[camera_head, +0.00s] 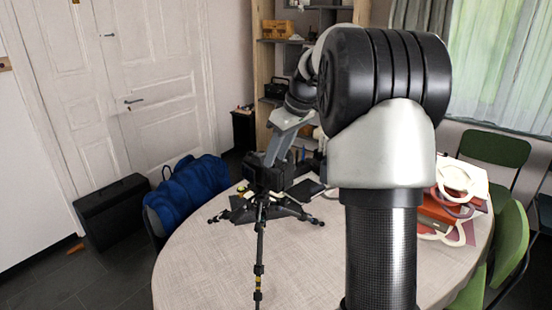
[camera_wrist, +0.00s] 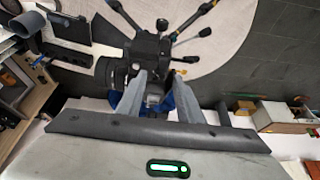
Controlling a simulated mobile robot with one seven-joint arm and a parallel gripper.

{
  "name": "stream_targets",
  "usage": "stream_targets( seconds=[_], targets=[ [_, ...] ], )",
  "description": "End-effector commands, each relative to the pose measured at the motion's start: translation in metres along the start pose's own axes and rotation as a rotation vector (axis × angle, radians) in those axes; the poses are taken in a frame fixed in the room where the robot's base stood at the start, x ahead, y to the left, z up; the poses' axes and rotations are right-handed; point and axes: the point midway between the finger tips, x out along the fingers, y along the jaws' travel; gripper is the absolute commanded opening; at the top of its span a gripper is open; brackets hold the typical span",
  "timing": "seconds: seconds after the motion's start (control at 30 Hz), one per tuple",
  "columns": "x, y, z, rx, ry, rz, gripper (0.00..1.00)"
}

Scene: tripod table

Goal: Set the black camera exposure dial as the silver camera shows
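The black camera (camera_head: 262,176) sits on top of a black tripod (camera_head: 259,232) on the round table. In the wrist view the black camera (camera_wrist: 152,48) is at the top centre, with its round lens (camera_wrist: 105,70) at the left. My gripper (camera_wrist: 155,78) has its two grey fingers at the camera's near side, with a gap between them. My gripper (camera_head: 270,158) comes down on the camera from above in the head view. The exposure dial is too small or hidden to make out. I cannot make out a silver camera in either view.
The round table (camera_head: 200,272) has a bare left front. Red folders with white rings (camera_head: 440,208) lie at its right. A blue bag (camera_head: 188,190) is at its left edge. Green chairs (camera_head: 497,150) stand at the right, and shelves (camera_head: 264,70) stand behind.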

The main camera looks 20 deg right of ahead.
Motion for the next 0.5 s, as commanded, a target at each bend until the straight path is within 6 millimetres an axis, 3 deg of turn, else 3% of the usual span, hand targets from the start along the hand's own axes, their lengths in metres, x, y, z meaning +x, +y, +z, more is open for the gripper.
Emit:
stream_targets(
  seconds=[0.13, 0.4, 0.5],
  targets=[
    [0.0097, -0.0003, 0.0000, 0.000, 0.000, 0.000, 0.33],
    [0.0109, -0.0002, 0.0000, 0.000, 0.000, 0.000, 0.33],
    [0.0108, -0.0001, 0.0001, 0.000, 0.000, 0.000, 0.20]
  ],
)
